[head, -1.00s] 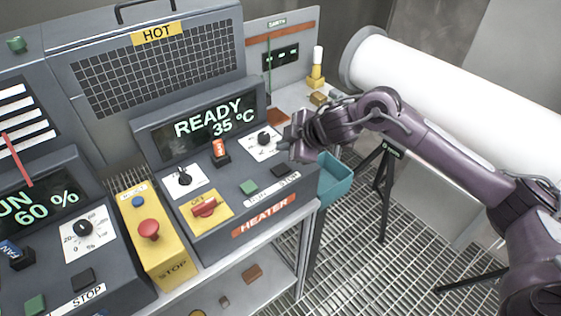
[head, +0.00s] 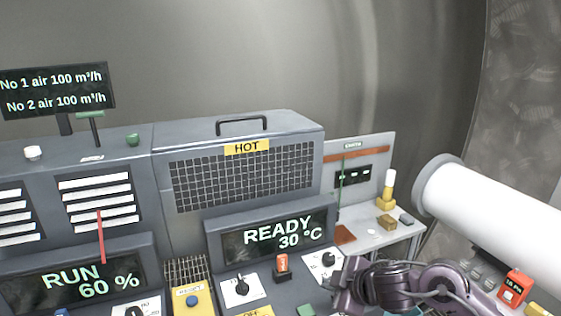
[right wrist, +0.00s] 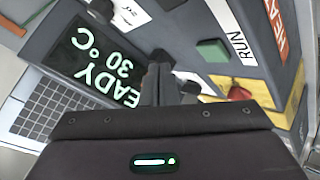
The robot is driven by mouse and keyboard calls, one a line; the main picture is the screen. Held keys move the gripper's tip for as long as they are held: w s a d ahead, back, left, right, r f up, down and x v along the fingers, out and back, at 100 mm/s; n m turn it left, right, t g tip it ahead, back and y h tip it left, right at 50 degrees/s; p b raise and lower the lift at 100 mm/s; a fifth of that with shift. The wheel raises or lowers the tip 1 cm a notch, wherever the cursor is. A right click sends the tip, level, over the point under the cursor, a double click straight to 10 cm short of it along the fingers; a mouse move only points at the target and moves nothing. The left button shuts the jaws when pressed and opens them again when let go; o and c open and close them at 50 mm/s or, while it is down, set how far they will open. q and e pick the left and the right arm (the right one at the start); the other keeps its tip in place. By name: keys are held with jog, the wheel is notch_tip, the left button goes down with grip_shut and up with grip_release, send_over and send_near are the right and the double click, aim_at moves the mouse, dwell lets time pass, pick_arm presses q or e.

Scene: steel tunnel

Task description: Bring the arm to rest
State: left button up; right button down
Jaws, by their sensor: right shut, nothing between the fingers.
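My right gripper (head: 343,289) is at the lower right of the head view, in front of the heater panel and beside its right-hand dial (head: 327,260). In the right wrist view its two dark fingers (right wrist: 157,86) are shut together with nothing between them. They point at the heater's face, over the dial area; I cannot tell whether they touch it. The heater display (head: 275,235) reads READY 30 °C and also shows upside down in the wrist view (right wrist: 97,55). My left gripper is not in view.
A fan unit display (head: 80,284) reads RUN 60 %. A white cylinder (head: 490,230) lies at right. A side shelf (head: 365,238) holds small blocks.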

jog(key=s+a, duration=0.1)
jog(key=s+a+f+m, duration=0.1)
jog(key=a, duration=0.1)
jog(key=s+a+m+t, duration=0.1)
jog(key=s+a, duration=0.1)
jog(key=shift+a+f, duration=0.1)
jog(key=shift+f, duration=0.25)
jog(key=shift+s+a+f+m+h, duration=0.1)
jog(key=shift+s+f+m+h, duration=0.05)
jog(key=shift+s+m, duration=0.35)
jog(key=shift+s+a+f+m+h, duration=0.15)
jog(key=shift+s+m, duration=0.15)
jog(key=shift+s, duration=0.3)
jog(key=s+d+f+m+g+h, duration=0.2)
jog(key=s+d+f+m+g, duration=0.25)
jog(key=s, duration=0.55)
jog(key=s+d+f+m+g+h, duration=0.1)
jog(key=s+d+f+m+h, duration=0.15)
jog(key=s+d+m, duration=0.55)
jog(key=s+f+n+g+b, duration=0.25)
jog(key=f+b, duration=0.25)
jog(key=f, duration=3)
jog(key=s+d+f+b, duration=0.2)
jog(key=s+f+b, duration=0.2)
jog(key=s+f, duration=1.6)
notch_tip(320, 180, down, 3)
jog(key=shift+s+d+f+n+b, duration=0.15)
jog(key=shift+s+d+n+b, duration=0.15)
jog(key=shift+s+d+n, duration=0.1)
